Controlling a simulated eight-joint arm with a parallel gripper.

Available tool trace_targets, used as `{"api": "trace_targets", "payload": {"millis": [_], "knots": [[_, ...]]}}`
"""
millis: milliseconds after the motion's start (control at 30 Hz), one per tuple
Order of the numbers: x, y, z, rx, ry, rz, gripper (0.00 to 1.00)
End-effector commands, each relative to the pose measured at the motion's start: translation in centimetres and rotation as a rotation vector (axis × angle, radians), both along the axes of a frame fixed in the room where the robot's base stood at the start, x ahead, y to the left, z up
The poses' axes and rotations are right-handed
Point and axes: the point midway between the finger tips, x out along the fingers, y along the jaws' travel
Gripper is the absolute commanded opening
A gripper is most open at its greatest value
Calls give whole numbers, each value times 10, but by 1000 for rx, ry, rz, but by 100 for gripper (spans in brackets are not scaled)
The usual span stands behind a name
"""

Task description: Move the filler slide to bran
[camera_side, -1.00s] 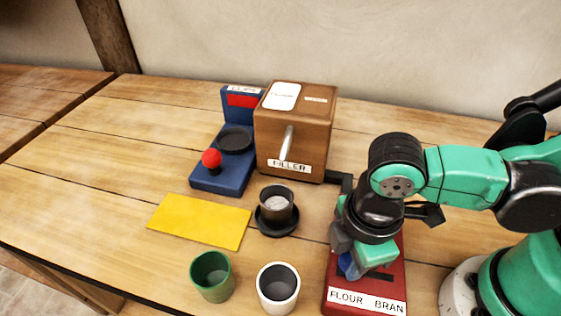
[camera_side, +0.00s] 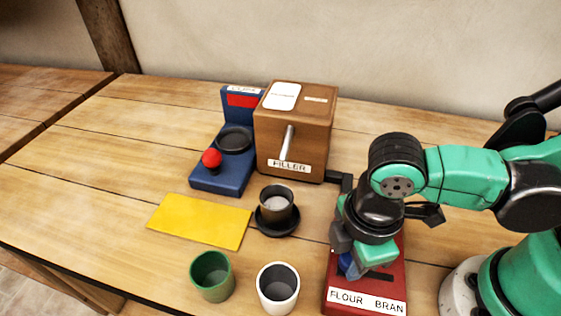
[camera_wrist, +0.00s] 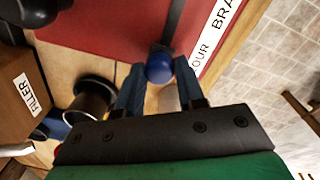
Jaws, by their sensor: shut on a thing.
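The filler slide is a red base (camera_side: 392,281) with a dark slot and a white label reading FLOUR on the left and BRAN on the right. Its blue knob (camera_side: 348,266) is at the FLOUR end of the slot. My gripper (camera_wrist: 160,68) points down over the base and is shut on the blue knob (camera_wrist: 159,69), one finger on each side. In the side view my gripper and wrist hide part of the base and slot. The wooden box labelled FILLER (camera_side: 295,140) stands behind, joined to the base by a dark piece.
A dark cup (camera_side: 277,222) stands on a round black stand before the filler. Green (camera_side: 212,280) and white (camera_side: 278,292) cups stand left of the base. A yellow mat (camera_side: 200,220) and a blue device with a red knob (camera_side: 222,178) lie further left.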

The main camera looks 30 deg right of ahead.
Motion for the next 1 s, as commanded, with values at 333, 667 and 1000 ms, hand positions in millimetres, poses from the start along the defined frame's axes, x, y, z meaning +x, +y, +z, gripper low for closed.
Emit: {"api": "trace_targets", "payload": {"millis": [333, 667, 1000], "knots": [[0, 0, 0, 0, 1, 1, 0], [-13, -13, 1, -1, 1, 0, 0], [-23, -23, 0, -2, 1, 0, 0]]}}
